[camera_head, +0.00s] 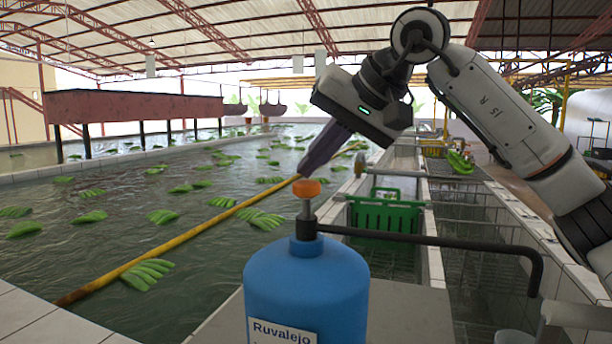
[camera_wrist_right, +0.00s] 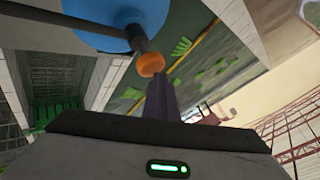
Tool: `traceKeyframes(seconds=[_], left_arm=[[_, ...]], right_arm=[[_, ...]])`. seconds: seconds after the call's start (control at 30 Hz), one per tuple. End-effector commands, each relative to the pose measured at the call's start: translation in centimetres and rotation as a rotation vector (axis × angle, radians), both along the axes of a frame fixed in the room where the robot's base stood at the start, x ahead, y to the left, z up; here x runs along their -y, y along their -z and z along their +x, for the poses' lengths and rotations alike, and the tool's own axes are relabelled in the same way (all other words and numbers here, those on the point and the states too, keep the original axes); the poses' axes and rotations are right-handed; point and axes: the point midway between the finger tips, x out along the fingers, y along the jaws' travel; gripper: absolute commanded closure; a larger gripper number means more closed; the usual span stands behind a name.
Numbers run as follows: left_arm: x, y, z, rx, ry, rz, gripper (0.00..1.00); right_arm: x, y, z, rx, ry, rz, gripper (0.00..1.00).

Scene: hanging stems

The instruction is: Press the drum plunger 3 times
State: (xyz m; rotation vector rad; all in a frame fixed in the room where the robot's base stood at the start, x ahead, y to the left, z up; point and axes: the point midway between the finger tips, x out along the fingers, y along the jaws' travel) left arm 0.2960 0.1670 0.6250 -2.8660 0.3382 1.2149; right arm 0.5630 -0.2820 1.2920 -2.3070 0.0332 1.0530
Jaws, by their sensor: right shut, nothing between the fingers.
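The blue drum (camera_head: 305,290) stands at the front centre of the head view, with a label reading "Ruvalejo". Its plunger has an orange knob (camera_head: 306,188) on a short metal stem that shows above a black collar, with a long black spout bent to the right. My right gripper (camera_head: 310,170) is shut and empty, tilted down with its fingertips just above the knob; I cannot tell if they touch. The right wrist view shows the shut fingers (camera_wrist_right: 161,82) close to the orange knob (camera_wrist_right: 151,64) and the blue drum (camera_wrist_right: 105,22). My left gripper is not in view.
A water basin with floating green banana bunches (camera_head: 140,272) fills the left. A yellow pole (camera_head: 190,235) crosses it diagonally. A green crate (camera_head: 385,215) and metal-grid tanks lie right, under my right arm. The spout (camera_head: 450,243) reaches over them.

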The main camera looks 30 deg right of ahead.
Motion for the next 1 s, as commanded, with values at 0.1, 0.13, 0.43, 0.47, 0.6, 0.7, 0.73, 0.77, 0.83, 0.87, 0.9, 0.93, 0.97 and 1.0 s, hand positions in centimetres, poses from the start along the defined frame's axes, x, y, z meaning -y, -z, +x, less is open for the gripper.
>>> traceKeyframes(seconds=[0.1,0.13,0.43,0.47,0.6,0.7,0.73,0.77,0.83,0.87,0.9,0.93,0.97,1.0], left_arm=[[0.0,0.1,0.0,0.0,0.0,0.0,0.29],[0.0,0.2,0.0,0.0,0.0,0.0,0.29],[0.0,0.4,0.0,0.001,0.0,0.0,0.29],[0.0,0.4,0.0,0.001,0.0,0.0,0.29],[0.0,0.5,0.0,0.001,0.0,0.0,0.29],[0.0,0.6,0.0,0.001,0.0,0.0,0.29],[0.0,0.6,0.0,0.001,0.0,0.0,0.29],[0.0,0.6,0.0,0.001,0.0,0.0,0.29],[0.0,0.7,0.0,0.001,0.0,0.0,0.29],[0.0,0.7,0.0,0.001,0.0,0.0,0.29],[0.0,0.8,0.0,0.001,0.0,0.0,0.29],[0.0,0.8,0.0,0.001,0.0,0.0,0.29],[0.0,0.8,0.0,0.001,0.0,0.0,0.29],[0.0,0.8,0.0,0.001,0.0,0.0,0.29]], right_arm=[[0.0,0.4,0.0,-0.006,-0.001,-0.001,1.0],[0.0,0.5,0.0,-0.006,-0.001,-0.001,1.0],[0.0,0.9,0.0,-0.007,0.0,-0.002,1.0],[0.0,0.9,0.0,-0.007,0.0,-0.002,1.0],[0.0,1.1,0.0,-0.008,-0.001,-0.002,1.0],[0.0,1.3,0.0,-0.008,-0.001,-0.002,1.0],[0.0,1.3,0.0,-0.009,-0.001,-0.002,1.0],[0.0,1.4,0.0,-0.009,-0.001,-0.002,1.0],[0.0,1.5,0.0,-0.009,-0.001,-0.002,1.0],[0.0,1.5,0.0,-0.009,-0.001,-0.002,1.0],[0.0,1.6,0.0,-0.009,-0.001,-0.002,1.0],[0.0,1.6,0.0,-0.01,-0.001,-0.002,1.0],[0.0,1.7,0.0,-0.01,-0.001,-0.002,1.0],[0.0,1.7,0.0,-0.01,-0.001,-0.002,1.0]])
